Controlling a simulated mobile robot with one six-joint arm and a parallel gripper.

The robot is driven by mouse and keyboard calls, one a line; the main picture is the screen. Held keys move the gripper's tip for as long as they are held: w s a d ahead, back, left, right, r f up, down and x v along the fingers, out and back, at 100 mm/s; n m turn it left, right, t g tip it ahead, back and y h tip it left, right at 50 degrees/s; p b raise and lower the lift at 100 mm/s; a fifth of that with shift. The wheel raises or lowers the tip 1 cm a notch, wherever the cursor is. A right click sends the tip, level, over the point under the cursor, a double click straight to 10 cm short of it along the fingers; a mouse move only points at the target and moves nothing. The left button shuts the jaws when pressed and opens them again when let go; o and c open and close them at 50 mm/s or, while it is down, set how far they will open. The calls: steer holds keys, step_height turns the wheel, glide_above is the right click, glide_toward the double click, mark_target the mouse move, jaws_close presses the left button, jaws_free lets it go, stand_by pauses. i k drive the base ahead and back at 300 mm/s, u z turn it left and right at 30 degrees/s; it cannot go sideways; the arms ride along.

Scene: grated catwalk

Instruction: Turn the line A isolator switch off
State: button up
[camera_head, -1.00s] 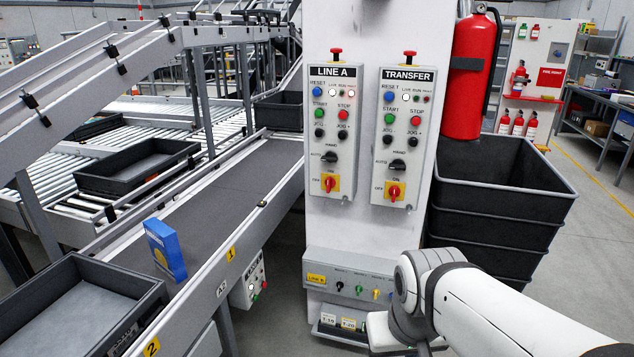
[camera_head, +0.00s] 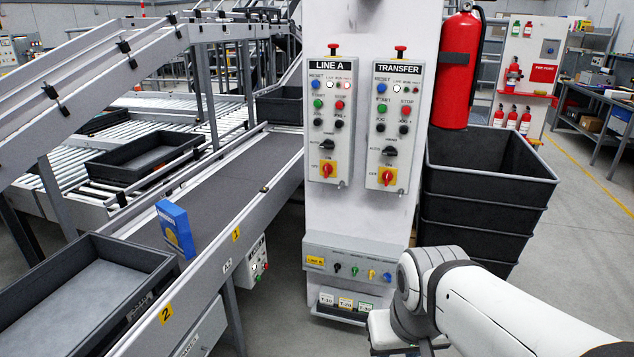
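The LINE A panel (camera_head: 316,116) is a light grey box on the white column, left of the TRANSFER panel (camera_head: 398,120). Its isolator switch (camera_head: 326,171) is a red rotary handle on a yellow plate at the bottom of the panel. The handle looks about upright, toward the ON label above; OFF is printed at lower left. The TRANSFER panel has a similar red isolator (camera_head: 387,176). My white arm reaches in from the lower right, below and right of the panels, well apart from the switch. My gripper's fingers do not show.
A lower box (camera_head: 361,268) with small coloured knobs sits on the column near my arm. Stacked dark bins (camera_head: 490,212) and a fire extinguisher (camera_head: 460,75) stand right. A conveyor (camera_head: 222,190) carrying a blue box (camera_head: 175,232) runs left. Grey floor shows in front of the column.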

mark_target(328, 168)
steer(key=k, duration=0.9)
steer(key=u, duration=0.3)
steer(key=i, duration=2.05)
steer(key=z, duration=0.95)
